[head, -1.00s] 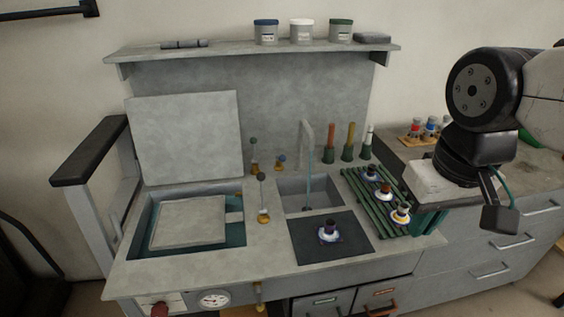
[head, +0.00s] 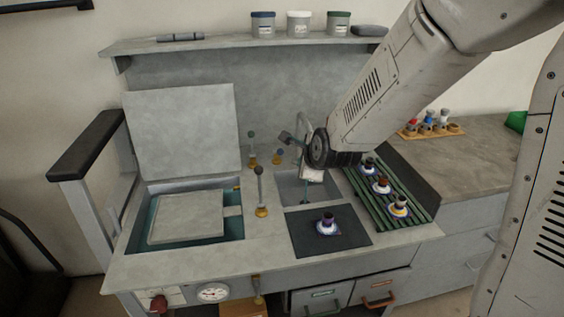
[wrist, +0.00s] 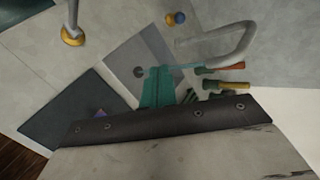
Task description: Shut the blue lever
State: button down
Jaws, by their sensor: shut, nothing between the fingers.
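The blue-knobbed lever (head: 280,152) stands on a brass base on the grey counter, behind and left of the sink. It looks short, its knob close over its base; I cannot tell its exact tilt. In the wrist view the blue knob (wrist: 180,18) is near the top edge, beside its brass base. My gripper (head: 312,174) is over the sink, right of the lever and apart from it. Its fingertips are hard to make out in the head view. In the wrist view my gripper's teal fingers (wrist: 158,90) are together, with nothing between them.
A green-knobbed lever (head: 252,147) and a grey-knobbed lever (head: 259,188) stand to the left. Cups stand on a green rack (head: 412,212) and a dark mat (head: 300,240).

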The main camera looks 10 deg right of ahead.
aim_at(279, 151)
jog(key=w+a+f+m+t+h, duration=0.2)
jog(key=w+f+m+t, duration=0.3)
jog(key=f+m, duration=0.6)
jog(key=shift+w+a+f+m, duration=0.2)
jog(key=shift+w+f+m, duration=0.3)
jog(key=shift+m, duration=0.7)
jog(key=shift+w+r, duration=0.15)
jog(key=shift+w, duration=0.05)
jog(key=w+r, duration=0.1)
jog(key=w, duration=0.8)
jog(key=shift+r, duration=0.15)
jog(key=shift+w+a+r, duration=0.1)
jog(key=shift+r, duration=0.1)
